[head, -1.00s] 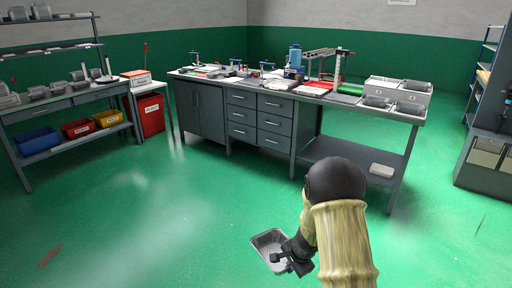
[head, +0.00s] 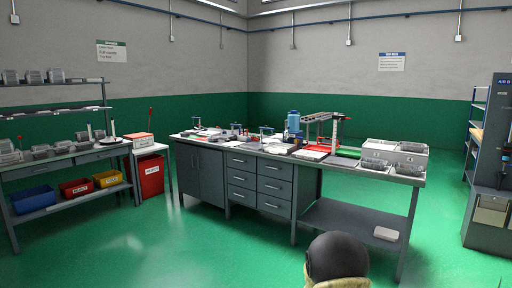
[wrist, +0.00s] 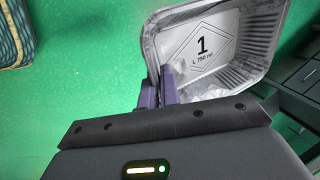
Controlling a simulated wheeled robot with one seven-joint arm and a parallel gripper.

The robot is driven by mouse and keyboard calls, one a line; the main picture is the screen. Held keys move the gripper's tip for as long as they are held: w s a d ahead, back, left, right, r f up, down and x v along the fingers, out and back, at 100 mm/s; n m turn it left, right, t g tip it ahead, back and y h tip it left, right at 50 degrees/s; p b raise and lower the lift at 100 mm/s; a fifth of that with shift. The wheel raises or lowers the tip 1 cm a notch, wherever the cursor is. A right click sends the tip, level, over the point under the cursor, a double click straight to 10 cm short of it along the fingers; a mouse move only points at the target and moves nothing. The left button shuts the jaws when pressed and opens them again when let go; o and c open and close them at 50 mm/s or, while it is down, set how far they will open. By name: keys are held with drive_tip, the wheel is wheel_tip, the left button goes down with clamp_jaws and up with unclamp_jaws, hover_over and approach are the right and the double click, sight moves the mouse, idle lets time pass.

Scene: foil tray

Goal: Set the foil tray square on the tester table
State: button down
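The foil tray (wrist: 215,45) is a silver, rounded-rectangular tray with a printed "1 L 750 ml" mark on its inner floor. It fills the upper middle of the wrist view. My gripper (wrist: 160,84) is shut on the tray's near left wall, one dark finger on each side, and holds it above the green floor. The tray and gripper are out of the head view, where only the top of my arm shows at the bottom. A long grey bench (head: 345,220) stands ahead with equipment on top; I cannot tell for sure whether it is the tester table.
The bench top holds a blue container (head: 294,122), a gantry-like frame (head: 322,118) and grey bins (head: 394,153) at the right end. A shelved bench (head: 70,160) stands left, with a red bin (head: 151,176) beside it. A dark cabinet (head: 490,190) stands right. Open green floor lies between.

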drive_tip(key=shift+r+p, duration=0.55)
drive_tip(key=shift+p, duration=0.1)
drive_tip(key=s+r+n+g+y+p, duration=0.1)
drive_tip(key=s+r+n+p, duration=0.2)
drive_tip(key=r+n+p, duration=0.3)
drive_tip(key=s+r+n+g+y+p, duration=0.1)
drive_tip(key=s+r+n+g+p, duration=0.1)
drive_tip(key=r+n+p, duration=0.5)
wheel_tip(320, 180, up, 2)
drive_tip(key=s+p, duration=0.1)
drive_tip(key=p, duration=0.4)
drive_tip(key=shift+r, duration=0.2)
drive_tip(key=shift+w, duration=0.1)
